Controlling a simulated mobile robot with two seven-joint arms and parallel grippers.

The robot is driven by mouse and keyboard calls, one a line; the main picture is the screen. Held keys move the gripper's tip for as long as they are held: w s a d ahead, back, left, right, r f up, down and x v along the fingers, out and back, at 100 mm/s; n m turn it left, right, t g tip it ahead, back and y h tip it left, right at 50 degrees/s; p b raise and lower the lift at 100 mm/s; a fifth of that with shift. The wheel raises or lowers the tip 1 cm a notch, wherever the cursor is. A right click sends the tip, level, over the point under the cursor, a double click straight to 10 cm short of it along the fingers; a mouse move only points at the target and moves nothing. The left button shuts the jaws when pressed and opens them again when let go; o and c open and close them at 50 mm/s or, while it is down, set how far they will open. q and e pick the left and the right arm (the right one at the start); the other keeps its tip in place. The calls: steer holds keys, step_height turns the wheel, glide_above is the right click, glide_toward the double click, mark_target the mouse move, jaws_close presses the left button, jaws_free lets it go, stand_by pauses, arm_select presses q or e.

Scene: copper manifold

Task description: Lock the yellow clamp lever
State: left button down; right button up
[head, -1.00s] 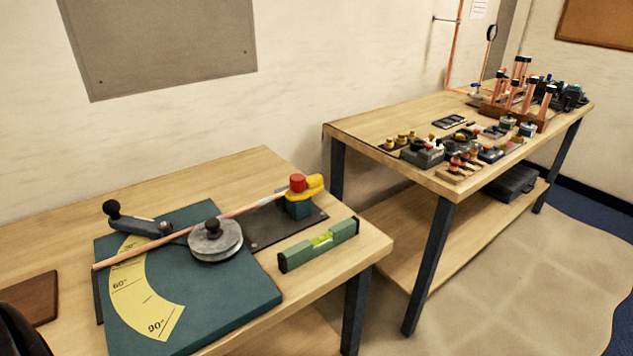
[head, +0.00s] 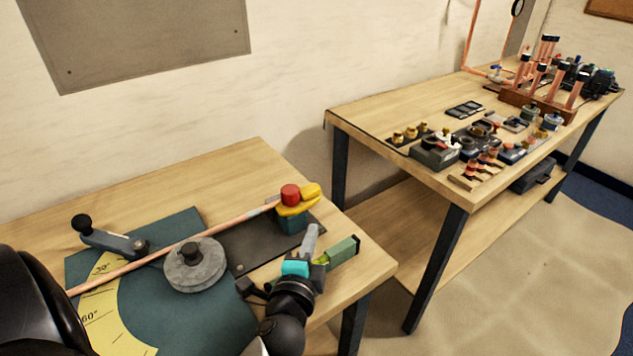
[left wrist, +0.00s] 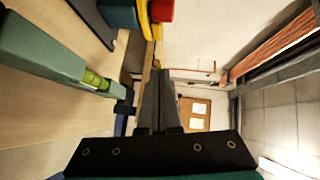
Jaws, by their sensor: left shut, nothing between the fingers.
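The clamp stands at the right end of the bending bench, with a teal block (head: 292,222), a yellow lever (head: 311,191) and a red knob (head: 290,194). A copper tube (head: 220,226) runs into it from the left. My left gripper (head: 311,232) is shut and empty, on the near side of the clamp and apart from it, over the green spirit level (head: 345,250), which it partly hides. In the left wrist view, the yellow lever (left wrist: 145,22) and red knob (left wrist: 161,10) are at the top, ahead of my shut fingers (left wrist: 157,85). My right gripper is out of view.
The teal bending plate (head: 190,300) carries a grey round former (head: 195,265) and a dark-handled arm (head: 110,240). A second table (head: 390,115) at the right holds fittings and an upright copper manifold (head: 540,85). Bare wood (head: 230,170) lies behind the clamp.

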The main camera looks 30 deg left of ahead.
mark_target(313, 191)
arm_select(q)
steer(key=x, duration=0.4)
steer(key=a+x, duration=0.1)
steer(key=x, duration=0.3)
steer(key=s+a+x, duration=0.1)
steer(key=x, duration=0.3)
steer(key=shift+w+f, duration=0.1)
steer(key=shift+f, duration=0.05)
steer(key=shift+w+a, duration=0.2)
steer(key=shift+a, duration=0.1)
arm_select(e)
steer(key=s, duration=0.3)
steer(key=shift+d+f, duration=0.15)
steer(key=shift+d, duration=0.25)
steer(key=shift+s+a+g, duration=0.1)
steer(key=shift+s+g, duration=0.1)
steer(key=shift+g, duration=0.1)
arm_select(q)
steer(key=shift+f, duration=0.1)
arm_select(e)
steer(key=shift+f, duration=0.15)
arm_select(q)
steer(key=shift+w+a+n+y+b, duration=0.15)
steer(key=shift+n+y+b, duration=0.15)
steer(key=shift+y+b, duration=0.15)
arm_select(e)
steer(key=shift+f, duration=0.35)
